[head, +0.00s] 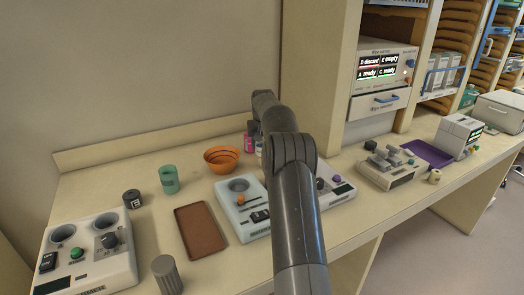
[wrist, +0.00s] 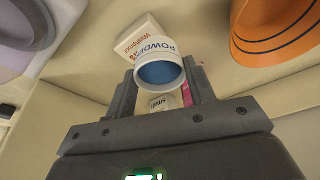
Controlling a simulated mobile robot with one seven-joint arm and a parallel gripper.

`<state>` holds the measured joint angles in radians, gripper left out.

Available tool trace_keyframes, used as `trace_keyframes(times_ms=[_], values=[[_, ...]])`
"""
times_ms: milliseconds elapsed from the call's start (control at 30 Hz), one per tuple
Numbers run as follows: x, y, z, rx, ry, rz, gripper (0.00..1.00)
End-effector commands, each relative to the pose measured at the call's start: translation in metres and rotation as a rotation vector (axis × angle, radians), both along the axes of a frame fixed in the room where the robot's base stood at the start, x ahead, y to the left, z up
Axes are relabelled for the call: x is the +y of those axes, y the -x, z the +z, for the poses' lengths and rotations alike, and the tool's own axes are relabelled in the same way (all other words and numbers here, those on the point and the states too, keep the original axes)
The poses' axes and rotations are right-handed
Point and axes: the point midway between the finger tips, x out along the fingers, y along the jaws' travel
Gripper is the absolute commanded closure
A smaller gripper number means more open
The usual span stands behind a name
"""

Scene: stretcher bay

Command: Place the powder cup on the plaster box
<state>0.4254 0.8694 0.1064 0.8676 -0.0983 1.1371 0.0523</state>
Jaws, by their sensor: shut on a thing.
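The powder cup (wrist: 158,62) is white with blue lettering and a blue inside. In the wrist view it sits between the fingers of my gripper (wrist: 159,79), which is shut on it. The plaster box (wrist: 136,34), white with red lettering, shows just beyond the cup, partly covered by it. I cannot tell whether cup and box touch. In the head view my arm hides the gripper, the cup and the plaster box.
An orange bowl (head: 222,160) stands close by, left of my arm in the head view. A pink bottle (head: 248,142) is beside it. A green cup (head: 168,179), a brown tray (head: 200,230) and a device (head: 240,205) occupy the counter.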

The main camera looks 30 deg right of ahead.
Motion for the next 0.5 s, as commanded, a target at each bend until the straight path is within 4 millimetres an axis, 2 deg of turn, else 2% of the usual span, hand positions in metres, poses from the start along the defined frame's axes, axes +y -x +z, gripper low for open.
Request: trace_keyframes(times_ms=[100, 200, 500], values=[[0.000, 0.001, -0.020, 0.003, -0.002, 0.000, 0.73], [0.000, 0.000, -0.030, 0.001, -0.002, -0.001, 0.73], [0.000, 0.000, -0.032, 0.000, -0.001, -0.001, 0.73]])
